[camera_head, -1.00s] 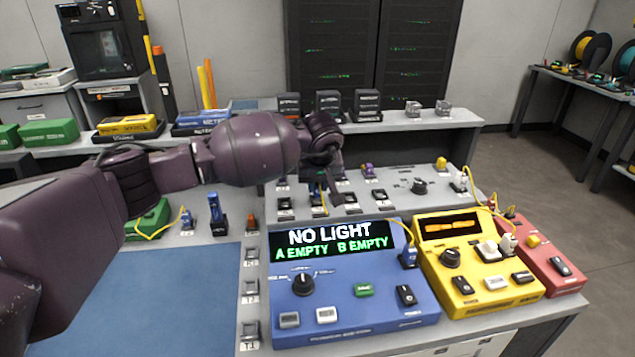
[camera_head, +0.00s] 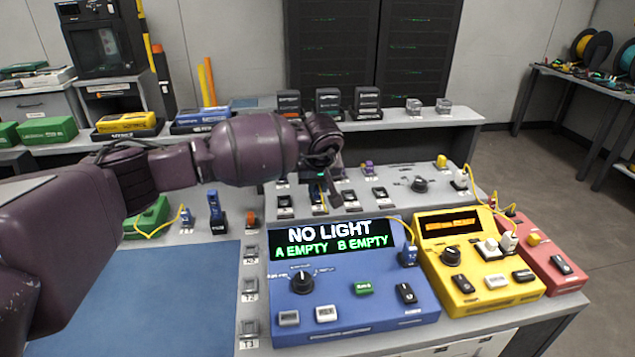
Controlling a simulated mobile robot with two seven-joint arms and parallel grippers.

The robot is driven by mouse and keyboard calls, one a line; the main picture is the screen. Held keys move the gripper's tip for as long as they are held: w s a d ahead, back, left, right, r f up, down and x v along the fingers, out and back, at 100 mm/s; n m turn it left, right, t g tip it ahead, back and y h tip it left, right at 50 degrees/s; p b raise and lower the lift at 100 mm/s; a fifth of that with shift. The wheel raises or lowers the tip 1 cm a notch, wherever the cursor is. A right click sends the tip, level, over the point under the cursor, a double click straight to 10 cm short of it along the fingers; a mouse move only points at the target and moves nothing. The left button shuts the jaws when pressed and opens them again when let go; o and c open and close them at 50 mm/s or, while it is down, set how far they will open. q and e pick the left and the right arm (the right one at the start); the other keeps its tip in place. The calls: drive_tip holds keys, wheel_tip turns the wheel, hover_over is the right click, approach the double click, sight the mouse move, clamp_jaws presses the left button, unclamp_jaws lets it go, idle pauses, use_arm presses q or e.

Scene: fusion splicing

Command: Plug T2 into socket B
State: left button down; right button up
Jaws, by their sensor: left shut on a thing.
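My left gripper (camera_head: 326,192) hangs over the rear panel of small black sockets, behind the blue tester. It is shut on a small plug, mostly hidden by the gripper and wrist; I cannot read its label. The blue tester (camera_head: 352,320) shows "NO LIGHT" and "A EMPTY B EMPTY" on its screen (camera_head: 335,238). The holder marked T2 (camera_head: 250,287) stands in the column left of the tester and looks empty. I cannot tell which socket is B. My right gripper is not in view.
A yellow device (camera_head: 482,296) and a red device (camera_head: 556,262) stand right of the tester, with yellow cables looping over them. A blue plug (camera_head: 409,255) sits in the tester's right side. The blue mat (camera_head: 180,300) at the left is bare.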

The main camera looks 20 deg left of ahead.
use_arm(q)
drive_tip(key=c, duration=1)
unclamp_jaws()
drive_tip(key=shift+o, duration=0.3)
drive_tip(key=shift+r, duration=0.25)
drive_tip(key=p+v, duration=0.1)
drive_tip(key=v, duration=0.9)
drive_tip(key=shift+p, duration=0.4)
drive_tip(key=shift+s+d, duration=0.1)
drive_tip(key=shift+s, duration=0.1)
